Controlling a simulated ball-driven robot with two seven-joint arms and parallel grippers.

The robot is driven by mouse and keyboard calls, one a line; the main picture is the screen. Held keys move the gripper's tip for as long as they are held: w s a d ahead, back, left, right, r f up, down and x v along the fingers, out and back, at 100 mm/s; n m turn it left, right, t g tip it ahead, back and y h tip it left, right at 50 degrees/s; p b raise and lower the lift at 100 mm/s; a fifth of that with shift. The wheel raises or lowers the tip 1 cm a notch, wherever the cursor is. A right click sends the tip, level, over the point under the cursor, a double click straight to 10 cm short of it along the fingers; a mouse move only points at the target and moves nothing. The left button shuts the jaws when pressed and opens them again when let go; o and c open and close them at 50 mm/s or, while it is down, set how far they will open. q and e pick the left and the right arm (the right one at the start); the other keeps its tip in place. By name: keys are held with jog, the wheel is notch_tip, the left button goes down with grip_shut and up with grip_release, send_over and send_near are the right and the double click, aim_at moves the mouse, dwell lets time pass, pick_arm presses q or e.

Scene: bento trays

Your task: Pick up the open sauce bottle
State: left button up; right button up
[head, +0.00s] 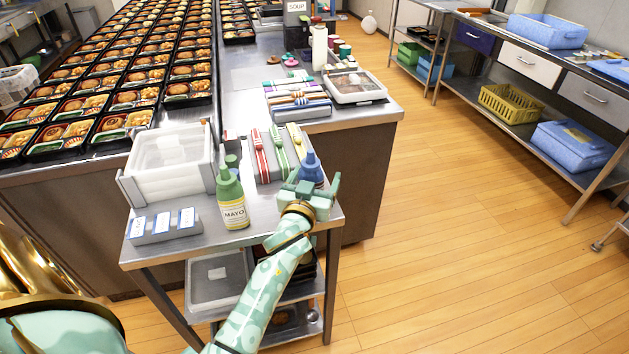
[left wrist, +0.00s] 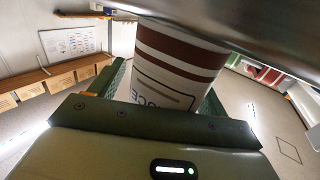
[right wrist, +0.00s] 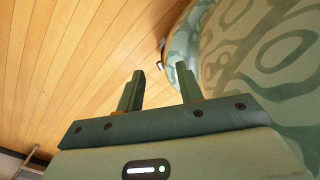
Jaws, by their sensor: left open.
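A sauce bottle with a dark blue nozzle cap (head: 311,168) stands on the small metal table near its right edge. My left gripper (head: 309,188) is around it at body height and hides most of its body. In the left wrist view, a white label with brown stripes and partly hidden lettering (left wrist: 175,70) lies between the two fingers of my left gripper (left wrist: 165,95). These jaws are open; I cannot tell whether they touch the bottle. My right gripper (right wrist: 160,75) is open and empty over the wooden floor.
A green mayo bottle (head: 232,200) stands close left of my left gripper. Behind are a white bin (head: 172,158) and a grey holder with coloured strips (head: 266,172). Labelled blocks (head: 162,225) lie at front left. Floor to the right is clear.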

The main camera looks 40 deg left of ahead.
pick_arm(q)
jog(key=shift+s+a+r, duration=0.1)
jog(key=shift+s+r, duration=0.15)
jog(key=shift+s, duration=0.25)
jog(key=shift+s+r, duration=0.15)
jog(key=shift+s, duration=0.05)
jog(key=c, duration=0.4)
jog(key=shift+w, duration=0.1)
jog(key=c, duration=0.3)
jog(key=shift+c, duration=0.2)
pick_arm(e)
jog(key=shift+s+d, duration=0.35)
jog(key=shift+s, duration=0.25)
jog(key=shift+r, duration=0.1)
